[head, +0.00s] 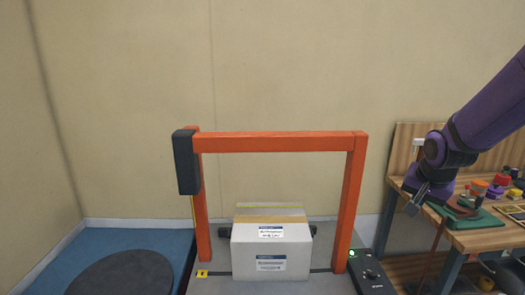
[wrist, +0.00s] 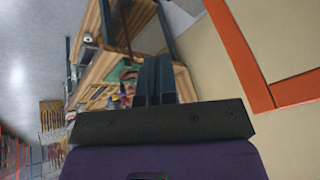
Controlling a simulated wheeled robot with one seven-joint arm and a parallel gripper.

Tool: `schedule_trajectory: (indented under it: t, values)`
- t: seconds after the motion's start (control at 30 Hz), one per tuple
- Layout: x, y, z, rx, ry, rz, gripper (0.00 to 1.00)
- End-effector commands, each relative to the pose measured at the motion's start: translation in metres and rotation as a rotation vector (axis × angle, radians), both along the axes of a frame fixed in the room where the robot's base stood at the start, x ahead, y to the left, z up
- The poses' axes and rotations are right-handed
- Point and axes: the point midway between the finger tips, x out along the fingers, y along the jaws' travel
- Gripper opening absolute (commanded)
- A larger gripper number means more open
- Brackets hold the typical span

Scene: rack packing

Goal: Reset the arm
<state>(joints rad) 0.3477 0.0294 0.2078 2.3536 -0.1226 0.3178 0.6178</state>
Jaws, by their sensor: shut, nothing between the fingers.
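My gripper (head: 416,199) is at the right in the head view, at the end of my purple arm, beside the left edge of a wooden workbench (head: 478,240). Its fingers are together and empty. In the wrist view the two dark fingers of my gripper (wrist: 155,80) lie side by side, with nothing between them. The gripper is apart from the orange frame and the box.
An orange frame (head: 280,142) stands around a cardboard box (head: 271,249) in the middle. A dark control box (head: 369,271) with a green light sits at its right foot. A round dark disc (head: 120,275) lies on the blue floor at left. Tools and coloured items clutter the workbench.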

Motion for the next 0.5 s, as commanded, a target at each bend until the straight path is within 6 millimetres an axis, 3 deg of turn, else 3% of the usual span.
schedule_trajectory:
  t: [0.03,0.2,0.5]
  values:
    - [-0.01,0.006,0.015,-0.022,-0.005,0.03,0.0]
    - [-0.049,0.023,0.053,-0.082,0.006,0.132,0.0]
    - [-0.126,0.048,0.102,-0.152,0.013,0.314,0.0]
